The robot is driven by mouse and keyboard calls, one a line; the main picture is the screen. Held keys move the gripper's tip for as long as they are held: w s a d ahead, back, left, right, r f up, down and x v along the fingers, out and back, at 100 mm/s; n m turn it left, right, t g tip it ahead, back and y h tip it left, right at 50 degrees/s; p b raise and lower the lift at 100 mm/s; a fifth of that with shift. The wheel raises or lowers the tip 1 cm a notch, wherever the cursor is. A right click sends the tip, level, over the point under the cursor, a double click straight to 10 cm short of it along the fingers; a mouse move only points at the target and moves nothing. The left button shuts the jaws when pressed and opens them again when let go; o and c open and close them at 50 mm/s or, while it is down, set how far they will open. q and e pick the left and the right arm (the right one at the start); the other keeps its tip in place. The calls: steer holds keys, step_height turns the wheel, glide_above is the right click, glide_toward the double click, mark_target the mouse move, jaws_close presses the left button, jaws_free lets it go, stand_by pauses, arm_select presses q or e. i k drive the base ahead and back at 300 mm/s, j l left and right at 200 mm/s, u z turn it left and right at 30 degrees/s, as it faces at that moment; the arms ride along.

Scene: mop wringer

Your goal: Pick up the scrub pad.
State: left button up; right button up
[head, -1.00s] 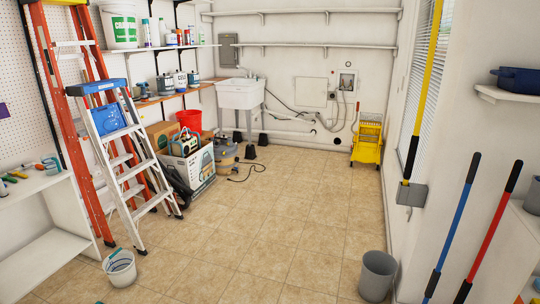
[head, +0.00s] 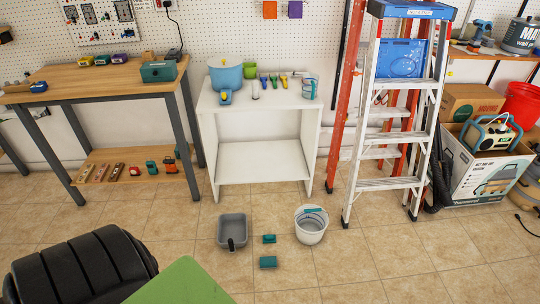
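Two small teal blocks lie on the tiled floor between a grey tub and a white bucket. The far one (head: 269,239) has a darker, raised-looking shape; the near one (head: 267,262) is a flat-looking rectangle. Either could be the scrub pad; they are too small to tell which. Both are apart from the containers. Neither of my gripper's fingers shows in the head view, so I cannot see what they hold.
The grey tub (head: 233,219) and white bucket (head: 311,226) flank the blocks. Behind stand a white shelf table (head: 262,147), a wooden workbench (head: 95,75) and a stepladder (head: 391,184). The floor tiles at right front are clear.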

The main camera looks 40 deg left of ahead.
mark_target(271, 238)
steer(key=i+u, duration=0.4)
steer(key=i+l+u, duration=0.25)
steer(key=i+u, duration=0.15)
steer(key=i, duration=0.15)
steer(key=i+l+u, duration=0.4)
steer(key=i+j, duration=0.05)
steer(key=i, duration=0.05)
